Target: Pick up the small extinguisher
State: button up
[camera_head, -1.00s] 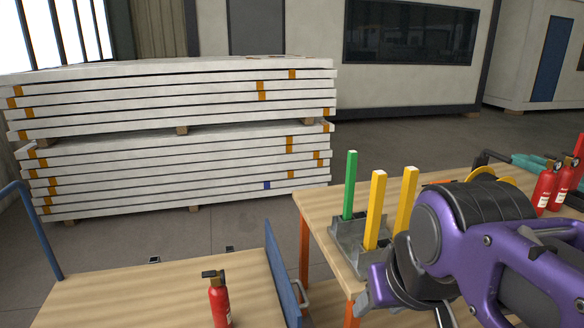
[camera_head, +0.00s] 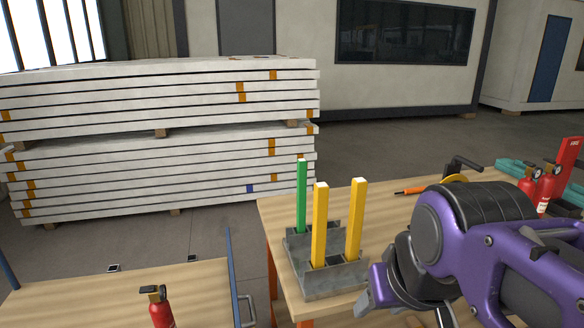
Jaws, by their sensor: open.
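A red fire extinguisher (camera_head: 161,311) with a black top stands on the wooden-topped cart (camera_head: 80,300) at the lower left; its bottom is cut off by the frame edge. Two more red extinguishers (camera_head: 547,193) (camera_head: 527,186) stand close together at the right of the workbench (camera_head: 385,205), partly hidden by my purple arm. My gripper (camera_head: 370,300) is open at the lower middle, by the bench's near side. It is apart from every extinguisher, and most of it is hidden behind my arm link.
Grey block holders (camera_head: 330,280) with one green bar (camera_head: 301,195) and two yellow bars (camera_head: 320,225) (camera_head: 356,220) stand left of my gripper. A red sign (camera_head: 568,158), a teal tool (camera_head: 520,168) and an orange-handled screwdriver (camera_head: 410,191) are on the bench. Stacked white panels (camera_head: 150,150) stand behind.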

aim_at(546, 184)
jog(key=i+l, duration=0.1)
jog(key=l, duration=0.35)
jog(key=i+l, duration=0.1)
jog(key=l, duration=0.4)
jog(key=i+l, duration=0.15)
jog(key=l, duration=0.3)
jog(key=i+l, duration=0.1)
jog(key=l, duration=0.4)
jog(key=i+l, duration=0.1)
jog(key=l, duration=0.35)
jog(key=i+l, duration=0.1)
jog(key=l, duration=0.4)
jog(key=i+l, duration=0.15)
jog(key=l, duration=0.3)
